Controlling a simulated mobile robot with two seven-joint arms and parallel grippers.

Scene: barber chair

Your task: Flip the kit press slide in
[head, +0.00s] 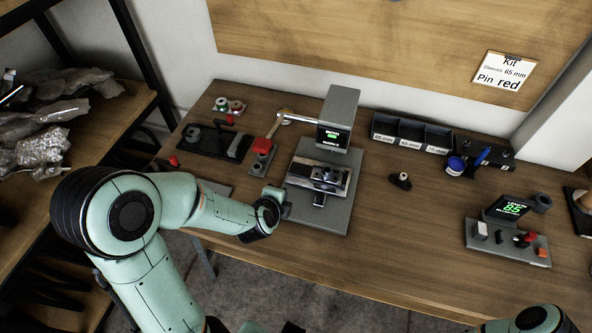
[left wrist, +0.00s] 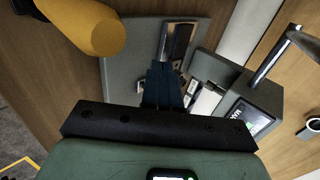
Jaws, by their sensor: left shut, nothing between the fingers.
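The kit press stands mid-table in the head view, with a grey base plate (head: 336,218), an upright head with a green display (head: 335,137) and a slide (head: 318,179) of bright metal and dark parts under the head. My left gripper (head: 284,207) is at the front left edge of the base plate, beside the slide. In the left wrist view its dark fingers (left wrist: 162,80) are shut together, pointing at the slide (left wrist: 178,45), with nothing seen between them. They hide part of the slide, and I cannot tell whether they touch it. My right gripper is out of view.
A lever with a red block (head: 266,145) is left of the press. Labelled bins (head: 410,134) stand behind right, and a length gauge (head: 507,237) stands right. A small dark part (head: 401,181) lies between. An orange rounded thing (left wrist: 95,25) is close in the left wrist view.

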